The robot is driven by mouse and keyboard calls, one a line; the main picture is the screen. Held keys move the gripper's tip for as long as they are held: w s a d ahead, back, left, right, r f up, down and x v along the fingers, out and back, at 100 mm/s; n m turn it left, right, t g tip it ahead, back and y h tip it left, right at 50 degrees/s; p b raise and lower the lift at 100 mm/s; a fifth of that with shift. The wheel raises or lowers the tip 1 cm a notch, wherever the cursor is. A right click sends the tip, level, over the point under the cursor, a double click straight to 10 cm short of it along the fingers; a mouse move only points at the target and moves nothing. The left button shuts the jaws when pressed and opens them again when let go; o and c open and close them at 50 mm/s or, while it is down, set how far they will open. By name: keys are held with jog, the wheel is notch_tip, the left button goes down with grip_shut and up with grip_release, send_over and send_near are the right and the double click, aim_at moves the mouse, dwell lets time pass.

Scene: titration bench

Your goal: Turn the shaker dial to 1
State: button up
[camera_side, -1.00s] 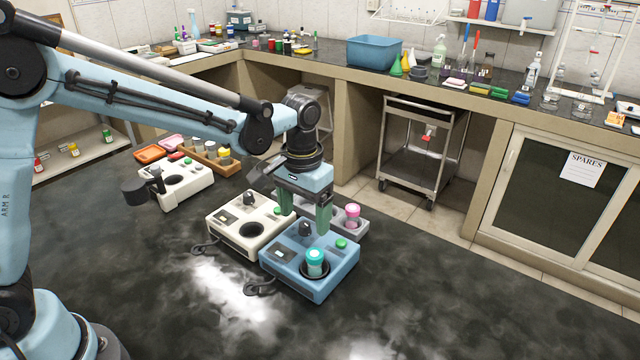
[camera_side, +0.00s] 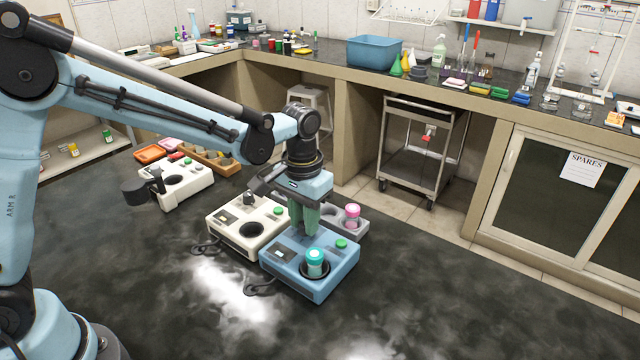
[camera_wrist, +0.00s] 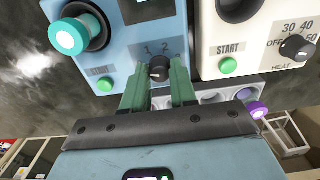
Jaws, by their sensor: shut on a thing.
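The blue shaker (camera_side: 333,272) sits on the dark bench, with a teal-capped vial (camera_side: 315,262) in its round well. Its black dial (camera_wrist: 159,68) shows in the wrist view, with the figures 1 and 2 printed above it and other marks partly hidden. My gripper (camera_side: 304,234) points down over the shaker, with its green fingers closed on the dial from both sides. In the side view the fingers hide the dial. I cannot tell surely which figure the dial points at. A green START button (camera_wrist: 106,84) is beside it.
A cream heater (camera_side: 235,228) with its own HEAT dial (camera_wrist: 297,48) stands close beside the shaker. A grey rack (camera_side: 330,217) with a pink-capped vial (camera_side: 352,213) is just behind. The bench in front and to the right is clear.

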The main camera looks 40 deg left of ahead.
jog(key=m, duration=1)
jog(key=o, duration=1.3)
jog(key=shift+o, duration=0.2)
jog(key=shift+r, duration=0.1)
jog(key=shift+r, duration=3.4)
